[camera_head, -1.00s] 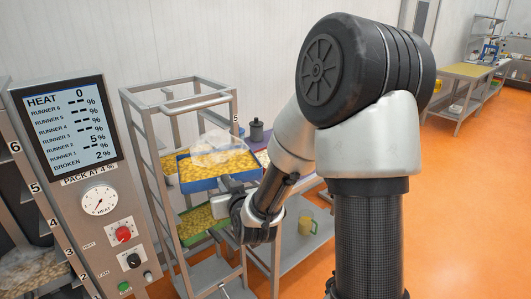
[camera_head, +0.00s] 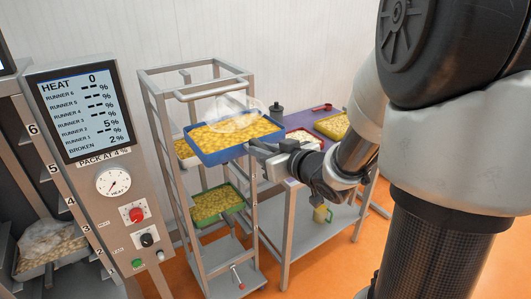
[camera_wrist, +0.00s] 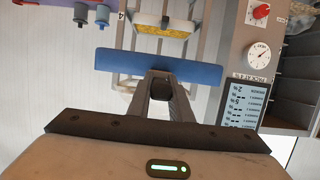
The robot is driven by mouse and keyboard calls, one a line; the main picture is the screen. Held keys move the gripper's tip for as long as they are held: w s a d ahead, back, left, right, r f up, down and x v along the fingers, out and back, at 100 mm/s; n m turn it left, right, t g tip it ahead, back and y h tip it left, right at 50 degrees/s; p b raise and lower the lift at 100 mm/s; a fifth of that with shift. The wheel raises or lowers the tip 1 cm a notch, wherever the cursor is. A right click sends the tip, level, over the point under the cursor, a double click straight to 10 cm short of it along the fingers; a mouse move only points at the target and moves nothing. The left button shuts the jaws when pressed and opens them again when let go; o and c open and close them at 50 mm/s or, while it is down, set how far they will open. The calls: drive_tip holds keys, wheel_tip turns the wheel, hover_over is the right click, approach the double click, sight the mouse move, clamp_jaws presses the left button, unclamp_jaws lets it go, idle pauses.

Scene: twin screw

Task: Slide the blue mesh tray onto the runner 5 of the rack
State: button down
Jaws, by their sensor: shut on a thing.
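The blue mesh tray (camera_head: 210,156) is full of yellow pieces, with a translucent whitish cover or haze over its far part. My gripper (camera_head: 262,149) is shut on its near right wall. In the wrist view the blue wall (camera_wrist: 205,73) lies across the fingertips (camera_wrist: 160,78). The tray looks about level, at the upper part of the open metal rack (camera_head: 160,130), and overlaps its right post in the picture. I cannot tell whether it touches a runner. A green tray (camera_head: 205,220) with yellow pieces sits lower in this rack. Another yellow load (camera_head: 184,149) shows behind the blue tray.
A control panel (camera_head: 95,130) and a cabinet with numbered levels stand left; a covered tray (camera_head: 45,262) sits in the cabinet. A table (camera_head: 300,135) right of the rack holds a dark pot (camera_head: 277,115), a red scoop (camera_head: 322,107) and a tray (camera_head: 335,124).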

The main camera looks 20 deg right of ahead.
drive_tip(key=w+a, duration=0.4)
drive_tip(key=w, duration=0.9)
drive_tip(key=w+a, duration=0.4)
drive_tip(key=w, duration=0.9)
drive_tip(key=shift+w+a+r+p, duration=0.2)
drive_tip(key=shift+w+a+p, duration=0.15)
drive_tip(key=shift+p, duration=0.05)
drive_tip(key=shift+f+b, duration=0.5)
drive_tip(key=shift+f, duration=0.1)
idle(0.6)
drive_tip(key=c, duration=1.5)
unclamp_jaws()
drive_tip(key=shift+s, duration=0.1)
drive_tip(key=shift+c, duration=0.2)
drive_tip(key=b+v, duration=0.1)
drive_tip(key=v, duration=1.6)
drive_tip(key=shift+s, duration=0.2)
